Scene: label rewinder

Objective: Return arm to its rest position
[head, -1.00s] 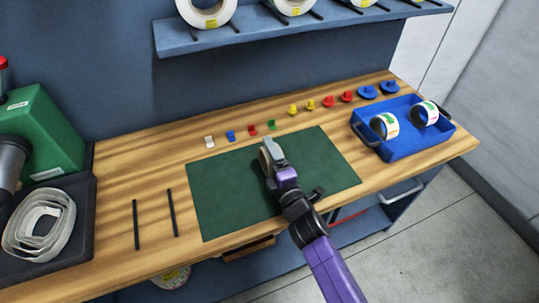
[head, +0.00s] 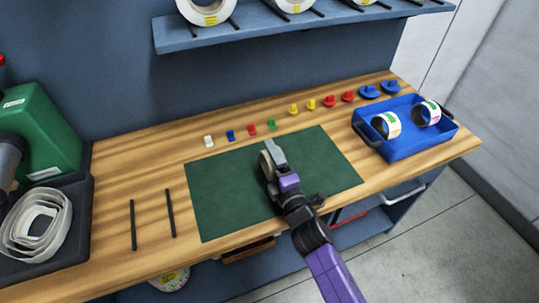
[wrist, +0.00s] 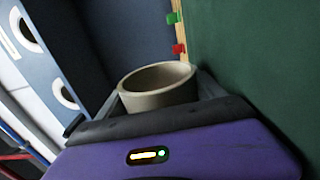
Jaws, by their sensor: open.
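My gripper (head: 272,158) is over the middle of the green mat (head: 220,195), reaching in from the front right. Its jaws are open. A beige ring, like an empty roll core (wrist: 158,88), sits between the grey fingers in the wrist view. In the head view the core (head: 265,166) shows partly beside the fingers. I cannot tell whether it touches the fingers or how it rests on the mat.
A blue tray (head: 410,152) with two label rolls stands at the right. Several coloured pieces line the mat's back edge. A shelf (head: 280,33) with rolls is above. A green machine (head: 38,125), a dark tray (head: 75,225) and two black rods (head: 171,213) are at left.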

